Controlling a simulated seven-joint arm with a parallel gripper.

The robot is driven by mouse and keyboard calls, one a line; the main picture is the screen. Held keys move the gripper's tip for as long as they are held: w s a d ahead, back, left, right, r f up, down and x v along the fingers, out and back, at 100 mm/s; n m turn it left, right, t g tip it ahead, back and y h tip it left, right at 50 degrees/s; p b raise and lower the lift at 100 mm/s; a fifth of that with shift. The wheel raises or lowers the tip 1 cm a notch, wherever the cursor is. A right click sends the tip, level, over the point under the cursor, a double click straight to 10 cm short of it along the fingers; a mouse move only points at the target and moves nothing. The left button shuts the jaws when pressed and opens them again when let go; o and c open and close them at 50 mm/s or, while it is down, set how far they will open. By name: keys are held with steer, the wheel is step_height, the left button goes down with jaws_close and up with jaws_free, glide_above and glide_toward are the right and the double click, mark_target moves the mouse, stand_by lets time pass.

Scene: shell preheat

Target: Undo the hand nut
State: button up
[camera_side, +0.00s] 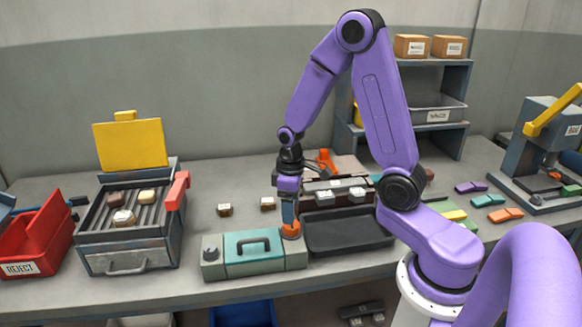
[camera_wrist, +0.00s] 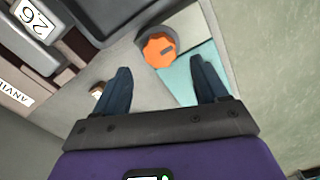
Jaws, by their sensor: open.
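An orange hand nut (camera_side: 291,231), lobed with a dark mark on its top, sits at the right end of the box with a teal lid (camera_side: 240,262). It also shows in the wrist view (camera_wrist: 158,50), just beyond my fingertips. My gripper (camera_side: 289,220) points down directly over the nut, its fingers close to the nut's top. In the wrist view my gripper (camera_wrist: 163,70) is open and empty, one finger to each side of the nut's line. I cannot tell whether the fingertips reach down beside the nut.
A dark tray (camera_side: 348,238) stands right of the box. A grill-like heater (camera_side: 125,232) with a raised yellow lid and a red reject bin (camera_side: 35,240) stand left. Small brown blocks (camera_side: 224,210) lie behind the box. A press (camera_side: 548,150) stands far right.

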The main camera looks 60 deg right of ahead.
mark_target(291, 227)
step_height(291, 227, up, 12)
stand_by(0.5)
steer(key=shift+r, duration=0.1)
steer(key=s+a+n, duration=0.4)
steer(key=s+a, duration=0.1)
steer(key=s, duration=0.5)
steer(key=s+a+f+n, duration=0.1)
steer(key=s+a+n, duration=0.3)
steer(key=s, duration=0.7)
steer(key=shift+s+a, duration=0.3)
steer(key=shift+a, duration=0.65)
